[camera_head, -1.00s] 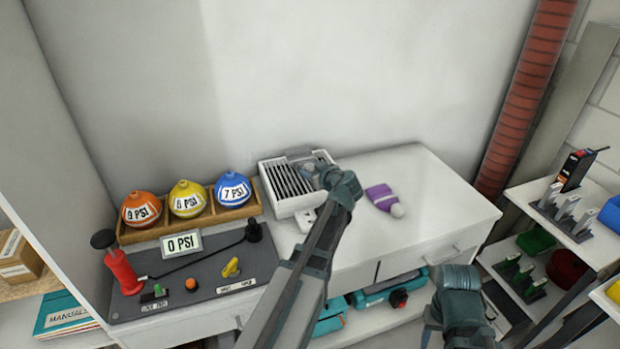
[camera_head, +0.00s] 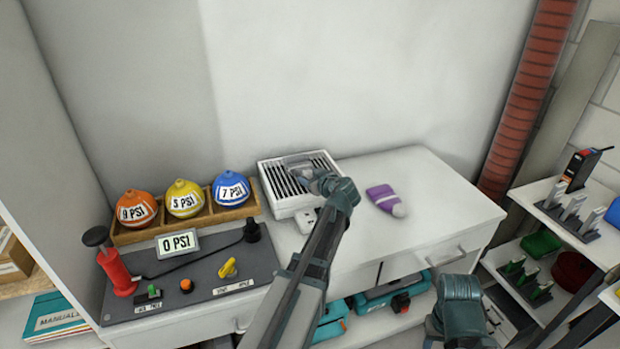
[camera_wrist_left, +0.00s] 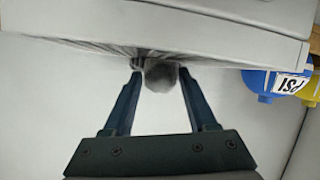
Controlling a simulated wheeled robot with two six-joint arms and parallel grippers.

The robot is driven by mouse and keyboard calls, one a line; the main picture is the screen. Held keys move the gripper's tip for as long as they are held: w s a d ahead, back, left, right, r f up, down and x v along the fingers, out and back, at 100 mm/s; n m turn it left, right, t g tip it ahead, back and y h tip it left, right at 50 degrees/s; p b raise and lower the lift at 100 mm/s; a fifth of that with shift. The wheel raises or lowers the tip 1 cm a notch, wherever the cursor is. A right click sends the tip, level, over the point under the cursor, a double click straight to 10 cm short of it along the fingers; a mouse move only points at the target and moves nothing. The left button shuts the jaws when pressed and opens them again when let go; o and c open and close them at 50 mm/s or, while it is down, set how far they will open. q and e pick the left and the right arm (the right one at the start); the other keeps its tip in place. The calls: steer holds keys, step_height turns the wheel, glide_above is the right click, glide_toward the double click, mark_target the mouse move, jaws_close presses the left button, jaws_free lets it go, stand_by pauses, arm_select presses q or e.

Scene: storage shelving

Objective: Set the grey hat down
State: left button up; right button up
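The grey hat (camera_head: 297,162) lies low over the slatted top of a white box (camera_head: 292,206), its rounded end towards me. My left gripper (camera_head: 316,181) is at the hat, just above the slats. In the left wrist view the fingertips (camera_wrist_left: 161,68) sit on either side of the hat's grey pompom (camera_wrist_left: 162,76), with no clear gap. The rest of the hat is mostly hidden there. Whether the hat's full weight rests on the slats is hard to tell. Part of my right arm shows at lower right; its fingertips are out of view.
A purple hat (camera_head: 381,196) with a pale pompom lies on the white cabinet (camera_head: 450,196) to the right. A wooden rack (camera_head: 190,224) of orange, yellow and blue balls stands left, behind a grey pump panel (camera_head: 205,283). The cabinet top beyond the purple hat is clear.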

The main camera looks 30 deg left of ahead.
arm_select(q)
steer(key=o, duration=0.3)
steer(key=shift+r, duration=0.1)
steer(key=shift+s+d+r, duration=0.2)
steer(key=shift+d, duration=0.05)
steer(key=p+v, duration=0.4)
steer(key=v, duration=0.7)
steer(key=shift+d+p, duration=0.15)
steer(key=shift+p, duration=0.15)
steer(key=shift+s, duration=0.1)
